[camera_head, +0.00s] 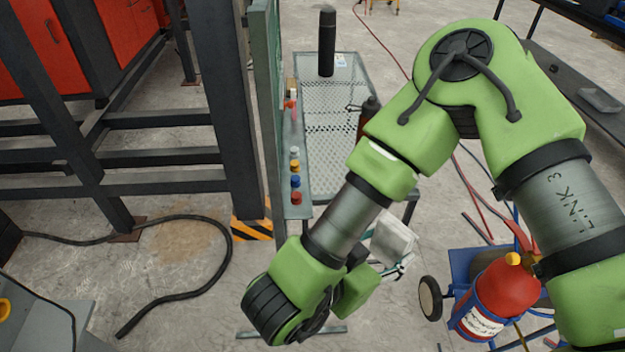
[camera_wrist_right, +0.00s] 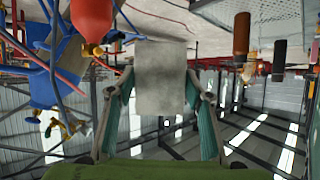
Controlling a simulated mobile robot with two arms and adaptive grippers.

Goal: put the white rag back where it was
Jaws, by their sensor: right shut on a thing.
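The white rag (camera_head: 393,238) is held off to the right of the near end of the mesh-topped cart (camera_head: 335,165) in the head view. In the right wrist view the rag (camera_wrist_right: 159,78) hangs as a pale, flat square between the two fingers. My right gripper (camera_head: 398,264) is shut on it, partly hidden behind my own wrist in the head view. The right wrist view looks upside down and shows the fingers (camera_wrist_right: 158,88) on either side of the rag. My left gripper is not in view.
A tall black cylinder (camera_head: 327,42) and a dark bottle (camera_head: 369,112) stand on the cart. Small coloured capped items (camera_head: 295,182) line its left ledge. A red gas cylinder (camera_head: 507,285) sits on a blue trolley at right. A black hose (camera_head: 222,265) lies on the floor.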

